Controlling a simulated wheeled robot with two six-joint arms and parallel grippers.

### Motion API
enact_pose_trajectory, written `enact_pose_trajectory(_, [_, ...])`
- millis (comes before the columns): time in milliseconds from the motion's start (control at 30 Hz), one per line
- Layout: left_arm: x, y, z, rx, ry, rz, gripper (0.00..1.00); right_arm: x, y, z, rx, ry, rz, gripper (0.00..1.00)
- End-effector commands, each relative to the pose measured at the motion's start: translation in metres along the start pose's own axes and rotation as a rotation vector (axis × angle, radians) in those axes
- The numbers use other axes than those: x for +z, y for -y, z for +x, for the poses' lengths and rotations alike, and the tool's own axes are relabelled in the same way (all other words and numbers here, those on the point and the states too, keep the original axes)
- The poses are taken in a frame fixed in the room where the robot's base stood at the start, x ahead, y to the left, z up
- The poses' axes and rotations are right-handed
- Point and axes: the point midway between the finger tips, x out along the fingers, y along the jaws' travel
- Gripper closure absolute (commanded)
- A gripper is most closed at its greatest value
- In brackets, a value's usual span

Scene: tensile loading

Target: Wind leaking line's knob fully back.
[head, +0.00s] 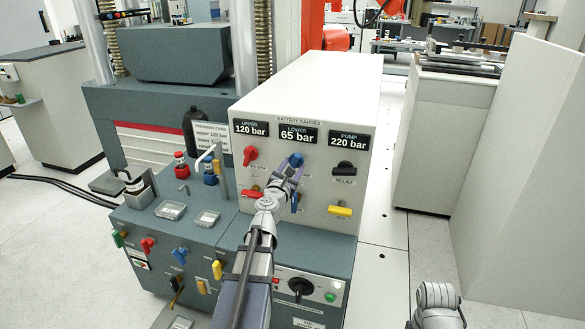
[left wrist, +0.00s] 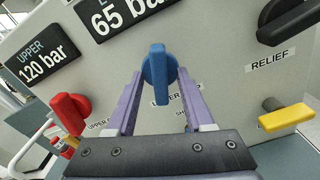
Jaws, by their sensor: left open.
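The gauge panel (head: 350,185) reads UPPER 120 bar, LOWER 65 bar and PUMP 220 bar. Under the LOWER display is a blue knob (head: 296,159), which also shows in the left wrist view (left wrist: 158,72) with its grip bar nearly upright in the picture. My left gripper (head: 291,170) is open, pointing at the panel. In the left wrist view its two purple fingers (left wrist: 159,88) stand either side of the blue knob, with small gaps visible; I cannot tell how deep the knob sits between them. The fingers partly hide the labels below the knob.
Left of the blue knob is a red knob (head: 250,156); right is a black RELIEF knob (head: 344,169). Below are a red handle (head: 250,192), a blue handle (head: 295,203) and a yellow LOCK handle (head: 340,211). A lower console (head: 150,225) with coloured levers stands left.

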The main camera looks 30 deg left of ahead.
Motion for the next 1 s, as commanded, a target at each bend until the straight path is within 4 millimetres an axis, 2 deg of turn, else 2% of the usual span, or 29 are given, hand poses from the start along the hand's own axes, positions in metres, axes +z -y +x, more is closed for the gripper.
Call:
enact_pose_trajectory(67, [0.0,0.0001,-0.0003,0.0,0.0,0.0,0.51,0.0,0.0,0.0,0.0,0.0,0.0,0.5])
enact_pose_trajectory(500, [0.0001,0.0002,-0.0004,-0.001,0.0,0.0,1.0,0.0,0.0,0.0,0.0,0.0,0.0,0.5])
enact_pose_trajectory(1000, [0.0001,0.0002,-0.0004,-0.001,0.0,0.016,1.0,0.0,0.0,0.0,0.0,0.0,0.0,0.5])
